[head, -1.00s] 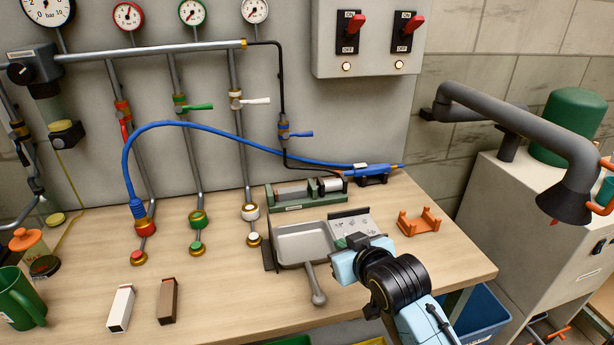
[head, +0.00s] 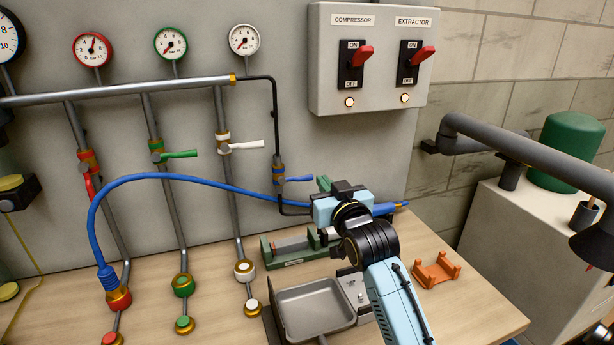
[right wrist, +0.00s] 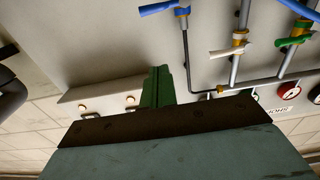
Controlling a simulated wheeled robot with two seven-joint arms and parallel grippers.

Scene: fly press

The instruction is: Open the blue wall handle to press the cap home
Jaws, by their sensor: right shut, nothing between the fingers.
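The blue wall handle (head: 299,179) sits on the thin black pipe below the manifold and points right, across the pipe. My right gripper (head: 323,184) is just right of the handle's tip, with its green fingers shut and empty. I cannot tell whether they touch it. In the right wrist view the shut fingers (right wrist: 158,88) point up, and the blue handle (right wrist: 160,8) shows at the top edge, apart from them. The green press cradle (head: 268,254) lies on the bench below, partly hidden by my right arm. I cannot make out the cap. My left gripper is out of view.
A green handle (head: 181,154) and a white handle (head: 245,146) are on pipes to the left. A blue hose (head: 190,178) arches across the wall. A switch box (head: 370,95) is above. A grey tray (head: 312,304) and an orange stand (head: 437,270) are on the bench.

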